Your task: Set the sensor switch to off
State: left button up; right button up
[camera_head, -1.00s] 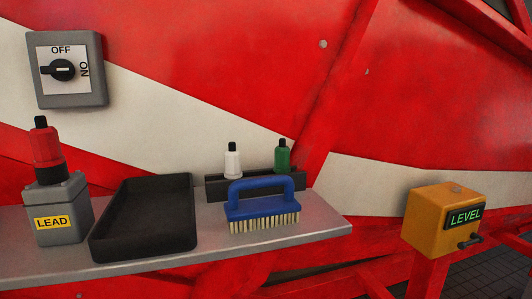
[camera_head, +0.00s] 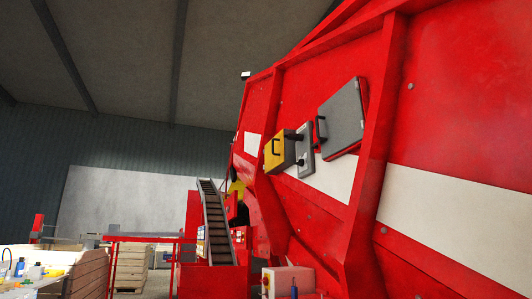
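The rotary switch with OFF and ON marks is not recognisable in the present view. A narrow grey box with dark knob-like parts (camera_head: 306,141) is mounted on the red machine (camera_head: 440,130), between a yellow box and a larger grey box. I cannot tell whether it is the sensor switch, and no lettering on it is readable. Neither of my grippers is in view.
The yellow box (camera_head: 278,150) and the larger grey box (camera_head: 343,118) have handles and stick out from the machine. A conveyor (camera_head: 216,222) rises at centre. Wooden crates (camera_head: 88,273) and a table with bottles (camera_head: 22,288) stand at lower left.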

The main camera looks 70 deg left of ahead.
aim_at(300, 162)
jog(key=u, duration=2.05)
